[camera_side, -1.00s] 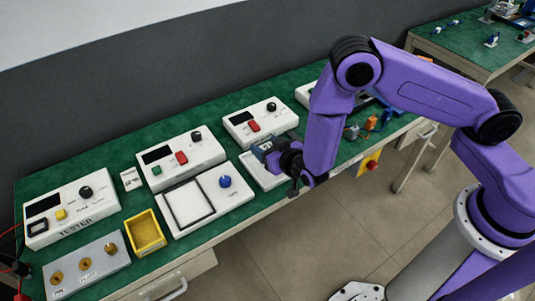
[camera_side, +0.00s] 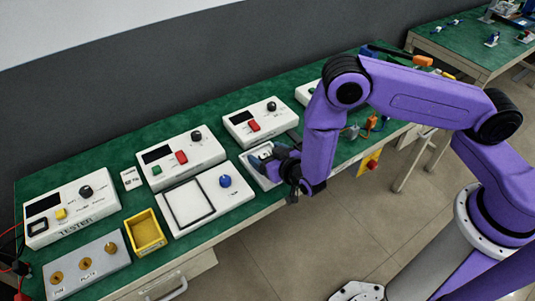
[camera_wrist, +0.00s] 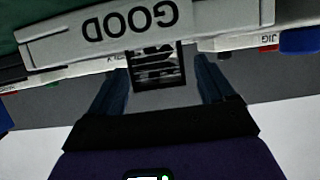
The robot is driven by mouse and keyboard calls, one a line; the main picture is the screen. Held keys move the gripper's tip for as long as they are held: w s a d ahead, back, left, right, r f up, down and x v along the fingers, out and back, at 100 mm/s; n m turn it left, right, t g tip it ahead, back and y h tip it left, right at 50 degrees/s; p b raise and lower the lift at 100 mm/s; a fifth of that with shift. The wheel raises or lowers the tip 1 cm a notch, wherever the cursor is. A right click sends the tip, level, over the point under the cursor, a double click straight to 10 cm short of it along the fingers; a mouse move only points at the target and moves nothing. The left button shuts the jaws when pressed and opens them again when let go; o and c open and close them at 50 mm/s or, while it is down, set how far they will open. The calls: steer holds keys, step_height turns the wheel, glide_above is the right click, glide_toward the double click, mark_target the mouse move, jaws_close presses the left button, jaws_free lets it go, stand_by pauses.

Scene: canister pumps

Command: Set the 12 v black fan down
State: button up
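The black fan (camera_wrist: 157,68) is a small dark framed block with pale slats, seen between my fingers in the wrist view. My gripper (camera_wrist: 162,75) has blue fingers on both sides of it; a narrow gap shows at the right finger, so the grip looks open around the fan. A white tray marked GOOD (camera_wrist: 100,27) fills the top of the wrist view, upside down. In the side view my gripper (camera_side: 265,157) is low at the white tray (camera_side: 266,181). My wrist hides much of the fan there, and I cannot tell whether it touches the tray floor.
Left of the tray lies a white jig plate (camera_side: 228,202) with a black frame and blue knob. Behind stand white control boxes (camera_side: 258,123). A yellow bin (camera_side: 146,231), a tester (camera_side: 70,209) and a grey plate (camera_side: 88,266) stand farther left. Small connectors (camera_side: 370,122) lie right of my arm.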

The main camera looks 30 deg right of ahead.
steer(key=shift+r, duration=0.15)
steer(key=v, duration=1.2)
steer(key=s+a+r+n+g+y, duration=0.4)
steer(key=s+r+n+g+y, duration=0.15)
steer(key=s+r+g, duration=0.5)
steer(key=s+d+r+n+g+h, duration=0.1)
steer(key=s+d+r+n+h, duration=0.1)
steer(key=d, duration=0.7)
steer(key=s+d+r+n+g+h, duration=0.2)
steer(key=s+d+r+n, duration=0.3)
steer(key=s+d, duration=0.3)
steer(key=shift+s+d+r+h, duration=0.25)
steer(key=shift+d+r+h, duration=0.4)
steer(key=shift+d, duration=0.5)
steer(key=shift+r, duration=0.1)
